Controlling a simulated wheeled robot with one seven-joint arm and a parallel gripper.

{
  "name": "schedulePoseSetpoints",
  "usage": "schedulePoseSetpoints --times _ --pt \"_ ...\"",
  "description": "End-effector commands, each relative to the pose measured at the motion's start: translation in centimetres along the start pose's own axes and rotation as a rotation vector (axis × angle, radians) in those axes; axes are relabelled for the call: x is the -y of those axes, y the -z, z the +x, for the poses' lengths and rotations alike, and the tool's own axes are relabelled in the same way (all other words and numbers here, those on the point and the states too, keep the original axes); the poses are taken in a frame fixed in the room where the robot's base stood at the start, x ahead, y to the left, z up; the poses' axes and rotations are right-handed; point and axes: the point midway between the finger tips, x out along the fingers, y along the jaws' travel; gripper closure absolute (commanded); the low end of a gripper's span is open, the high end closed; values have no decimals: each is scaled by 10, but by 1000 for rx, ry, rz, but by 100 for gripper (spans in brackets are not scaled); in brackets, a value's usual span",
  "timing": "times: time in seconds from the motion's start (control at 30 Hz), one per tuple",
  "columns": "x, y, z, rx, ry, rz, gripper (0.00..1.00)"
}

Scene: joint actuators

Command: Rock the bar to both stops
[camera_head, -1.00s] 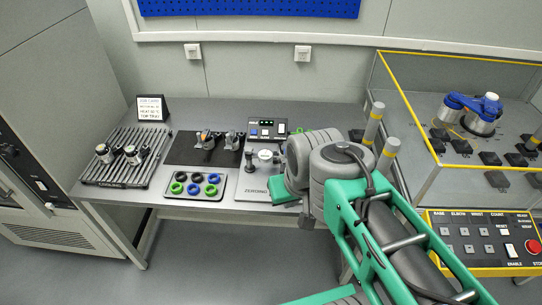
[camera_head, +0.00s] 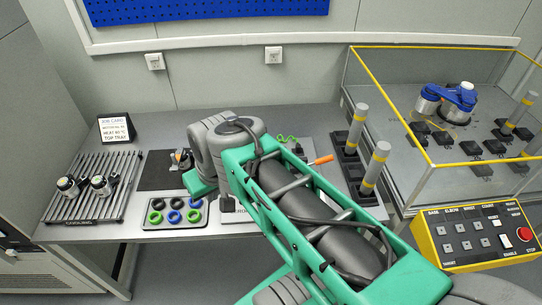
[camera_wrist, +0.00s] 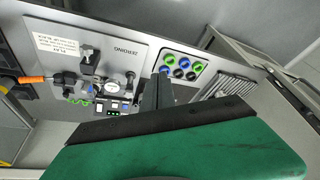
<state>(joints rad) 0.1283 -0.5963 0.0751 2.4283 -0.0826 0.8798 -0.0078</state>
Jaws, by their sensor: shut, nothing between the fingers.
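The grey zeroing plate (camera_wrist: 125,30) shows in the wrist view with dark posts (camera_wrist: 87,53) and a round white dial-like part (camera_wrist: 112,88) on it. I cannot single out the bar with certainty among these parts. In the head view my arm covers most of the plate; only its front strip (camera_head: 242,213) and a dark post (camera_head: 227,204) show. My gripper (camera_wrist: 161,74) is shut and empty, its dark fingers pointing down beside the plate, between it and the ring tray. Whether they touch anything cannot be told. In the head view the fingertips are hidden.
A tray of green and blue rings (camera_head: 178,213) lies left of the plate, with a cooling rack (camera_head: 75,210) farther left. A yellow-edged case (camera_head: 437,162) and control box (camera_head: 430,240) are beyond.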

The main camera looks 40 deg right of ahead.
Motion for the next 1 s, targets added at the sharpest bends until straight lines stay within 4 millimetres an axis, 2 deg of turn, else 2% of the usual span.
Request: schedulePoseSetpoints --times 0.17,0.23,0.3,0.4,0.5,0.6,0.77,1.0 --pt "-92 30 36 -9 38 206 100" --pt "-139 33 48 -35 66 296 100" --pt "-188 28 58 -72 94 388 100" --pt "-250 10 65 -140 129 502 100" --pt "-293 -10 66 -201 151 581 100" --pt "-314 -23 66 -239 162 620 100" --pt "-318 -22 74 -250 167 627 100" --pt "-312 -9 119 -245 168 626 100"
